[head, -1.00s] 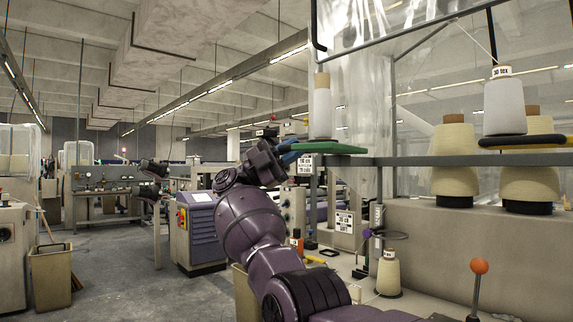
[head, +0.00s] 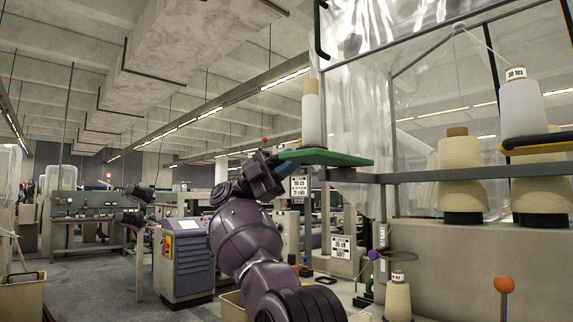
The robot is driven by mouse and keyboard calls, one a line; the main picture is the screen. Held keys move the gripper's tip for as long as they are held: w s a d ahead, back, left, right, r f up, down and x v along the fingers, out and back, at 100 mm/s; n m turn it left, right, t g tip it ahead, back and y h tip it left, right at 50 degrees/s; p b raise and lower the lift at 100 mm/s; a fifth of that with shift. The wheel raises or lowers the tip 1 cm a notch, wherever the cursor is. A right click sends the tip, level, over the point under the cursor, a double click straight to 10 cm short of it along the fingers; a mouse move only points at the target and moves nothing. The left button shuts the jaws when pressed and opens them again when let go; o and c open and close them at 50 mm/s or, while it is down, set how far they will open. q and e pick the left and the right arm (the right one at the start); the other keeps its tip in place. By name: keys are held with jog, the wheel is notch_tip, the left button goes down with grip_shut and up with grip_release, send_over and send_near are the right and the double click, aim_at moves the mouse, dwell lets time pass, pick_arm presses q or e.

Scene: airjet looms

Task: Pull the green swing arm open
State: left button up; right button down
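The green swing arm (head: 335,158) is a flat green bar at the left end of a grey rail, in the middle of the head view. A pale yarn cone (head: 312,122) stands upright on it. My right arm reaches up from the bottom middle, and its gripper (head: 274,170), with blue fingers, is at the left end of the green arm. The fingers overlap that end in the view; whether they touch or grip it cannot be told. My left gripper is not in view.
An orange-knobbed lever (head: 504,286) stands at the lower right. A control cabinet (head: 187,262) stands left, with open floor beside it.

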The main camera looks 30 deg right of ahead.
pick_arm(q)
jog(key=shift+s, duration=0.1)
pick_arm(e)
jog(key=c, duration=1.4)
grip_release()
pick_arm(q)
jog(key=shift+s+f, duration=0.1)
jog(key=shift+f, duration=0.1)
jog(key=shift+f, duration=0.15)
pick_arm(e)
jog(key=shift+w+a+f, duration=0.1)
jog(key=shift+w+f, duration=0.05)
jog(key=shift+f, duration=0.05)
pick_arm(q)
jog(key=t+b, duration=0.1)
jog(key=b, duration=0.4)
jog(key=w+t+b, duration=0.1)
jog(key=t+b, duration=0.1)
jog(key=b, duration=0.3)
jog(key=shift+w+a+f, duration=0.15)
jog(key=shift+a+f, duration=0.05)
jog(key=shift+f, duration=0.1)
pick_arm(e)
jog(key=v, duration=1)
jog(key=shift+w+f, duration=0.15)
jog(key=shift+f, duration=0.05)
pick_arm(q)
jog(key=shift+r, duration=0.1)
pick_arm(e)
jog(key=shift+r, duration=0.15)
